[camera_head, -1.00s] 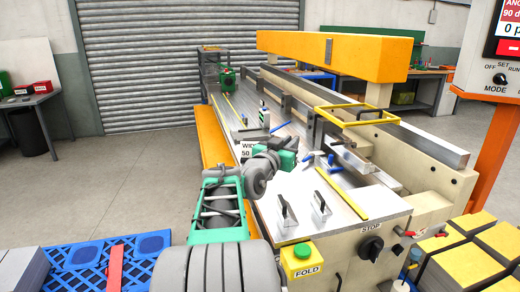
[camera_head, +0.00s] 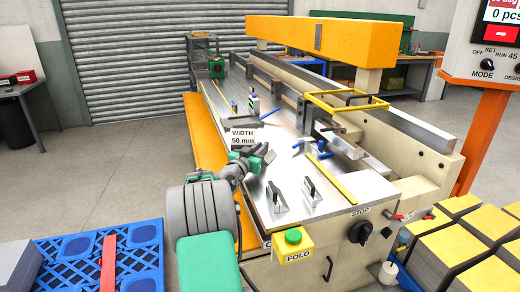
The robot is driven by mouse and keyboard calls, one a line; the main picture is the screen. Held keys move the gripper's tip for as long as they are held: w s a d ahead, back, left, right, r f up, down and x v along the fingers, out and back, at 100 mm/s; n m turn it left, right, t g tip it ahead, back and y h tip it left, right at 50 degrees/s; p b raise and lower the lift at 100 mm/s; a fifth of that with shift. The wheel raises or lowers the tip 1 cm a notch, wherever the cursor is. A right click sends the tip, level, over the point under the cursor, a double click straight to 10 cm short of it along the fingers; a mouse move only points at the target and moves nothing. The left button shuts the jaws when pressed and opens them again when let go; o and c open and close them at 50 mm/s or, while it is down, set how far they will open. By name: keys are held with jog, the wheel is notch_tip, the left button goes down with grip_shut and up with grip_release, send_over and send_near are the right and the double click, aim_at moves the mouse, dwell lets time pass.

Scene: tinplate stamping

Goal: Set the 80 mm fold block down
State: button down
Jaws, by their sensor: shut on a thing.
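Two metal pieces with dark handles stand on the near bed, a left one (camera_head: 278,200) and a right one (camera_head: 309,191). Small upright pieces (camera_head: 252,104) stand farther back.
A yellow strip (camera_head: 332,180) lies along the bed's right part. Blue-handled clamps (camera_head: 323,146) and a yellow frame (camera_head: 345,106) are to the right. The green FOLD button (camera_head: 293,236) and STOP knob (camera_head: 364,232) are at the front. A blue pallet (camera_head: 60,255) is at lower left.

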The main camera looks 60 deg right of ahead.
jog(key=shift+r, duration=0.1)
jog(key=c, duration=1.8)
grip_release()
jog(key=shift+c, duration=0.2)
jog(key=o, duration=0.4)
